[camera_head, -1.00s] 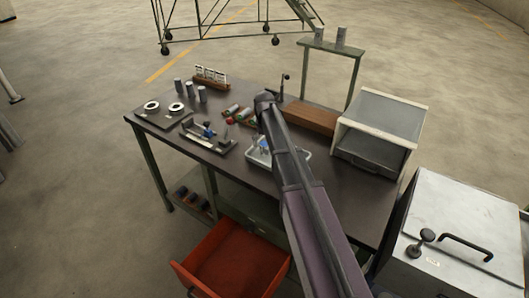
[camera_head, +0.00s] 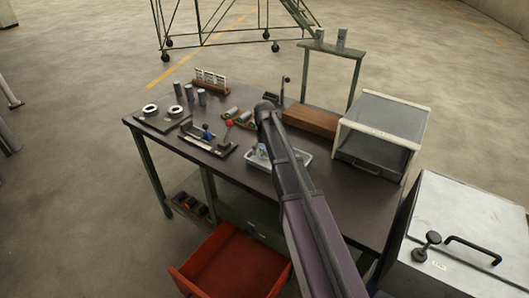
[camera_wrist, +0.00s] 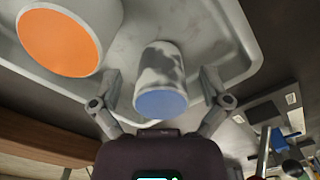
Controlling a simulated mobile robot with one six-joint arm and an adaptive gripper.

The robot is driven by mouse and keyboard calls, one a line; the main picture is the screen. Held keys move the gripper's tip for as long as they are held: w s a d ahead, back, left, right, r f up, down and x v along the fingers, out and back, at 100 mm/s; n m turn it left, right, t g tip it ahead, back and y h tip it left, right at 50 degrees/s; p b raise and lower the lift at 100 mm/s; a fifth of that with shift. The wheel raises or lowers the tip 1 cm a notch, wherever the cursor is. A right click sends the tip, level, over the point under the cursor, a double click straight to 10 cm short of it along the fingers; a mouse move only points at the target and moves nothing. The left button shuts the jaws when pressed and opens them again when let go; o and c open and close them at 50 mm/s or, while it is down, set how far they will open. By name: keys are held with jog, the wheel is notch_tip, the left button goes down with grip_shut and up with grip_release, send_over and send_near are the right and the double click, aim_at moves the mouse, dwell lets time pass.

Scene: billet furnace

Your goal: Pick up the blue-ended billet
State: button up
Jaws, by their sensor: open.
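The blue-ended billet (camera_wrist: 161,82) is a mottled grey cylinder with a flat blue end, lying in a pale tray (camera_wrist: 215,28). In the wrist view my gripper (camera_wrist: 162,76) is open, with one finger on each side of the billet. Whether the fingers touch it I cannot tell. A larger-looking orange-ended billet (camera_wrist: 60,42) is in the tray at the upper left. In the head view the tray (camera_head: 302,160) sits on the dark workbench (camera_head: 335,205). My arm hides most of the gripper and part of the tray there.
A fixture with a red-knobbed lever (camera_head: 229,123) stands left of the tray. A brown wooden block (camera_head: 310,118) and an open-fronted metal box (camera_head: 385,130) stand at the right. Grey cylinders (camera_head: 189,93) stand at the back left. A red drawer (camera_head: 235,265) hangs open below.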

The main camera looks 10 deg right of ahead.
grip_shut()
jog(key=shift+r, duration=0.15)
dwell(0.4)
notch_tip(320, 180, up, 10)
jog(key=p, duration=1)
dwell(0.6)
